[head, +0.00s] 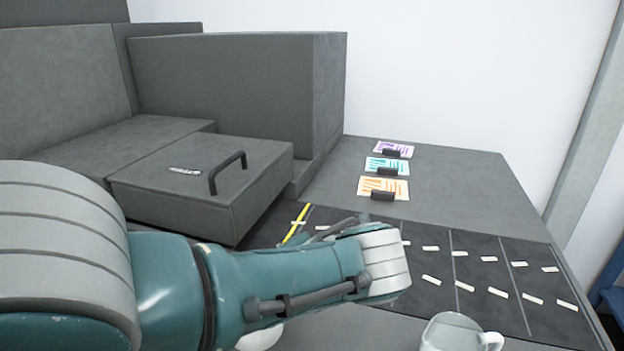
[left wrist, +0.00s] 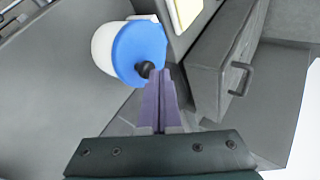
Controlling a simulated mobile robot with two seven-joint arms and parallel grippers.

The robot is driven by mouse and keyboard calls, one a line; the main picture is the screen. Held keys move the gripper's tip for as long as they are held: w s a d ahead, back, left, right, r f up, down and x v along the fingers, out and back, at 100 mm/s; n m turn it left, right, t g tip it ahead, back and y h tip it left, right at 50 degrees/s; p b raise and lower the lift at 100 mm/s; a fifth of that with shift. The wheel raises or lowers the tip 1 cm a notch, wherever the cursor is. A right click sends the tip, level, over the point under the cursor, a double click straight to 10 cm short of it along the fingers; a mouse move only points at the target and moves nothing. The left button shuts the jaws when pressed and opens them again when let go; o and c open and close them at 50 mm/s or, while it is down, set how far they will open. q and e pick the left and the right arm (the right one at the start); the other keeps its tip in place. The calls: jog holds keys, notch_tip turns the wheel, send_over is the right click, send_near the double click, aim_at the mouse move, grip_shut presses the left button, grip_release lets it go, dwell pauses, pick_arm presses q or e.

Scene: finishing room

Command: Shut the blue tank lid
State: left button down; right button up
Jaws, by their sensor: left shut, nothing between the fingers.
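The white tank (left wrist: 104,48) with its blue lid (left wrist: 136,48) is at the upper middle of the left wrist view. The lid covers most of the tank's top from this angle, with white showing on its left. I cannot tell whether it is fully seated. A dark knob (left wrist: 145,69) is at the lid's lower right edge. My left gripper (left wrist: 157,78) is shut and empty, its purple fingertips beside the knob; I cannot tell whether they touch. In the head view my left arm crosses the front, and neither the lid nor the fingers can be made out. My right gripper is not in view.
A grey box with a dark handle (head: 228,172) stands behind my arm; its handle also shows in the left wrist view (left wrist: 240,78). Several printed cards (head: 384,188) lie at the back right. A dark marked mat (head: 470,270) lies right.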

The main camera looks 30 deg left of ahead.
pick_arm(q)
jog(key=shift+d+f+b, duration=0.3)
jog(key=shift+f+b, duration=0.1)
jog(key=shift+f, duration=0.05)
jog(key=shift+f, duration=0.1)
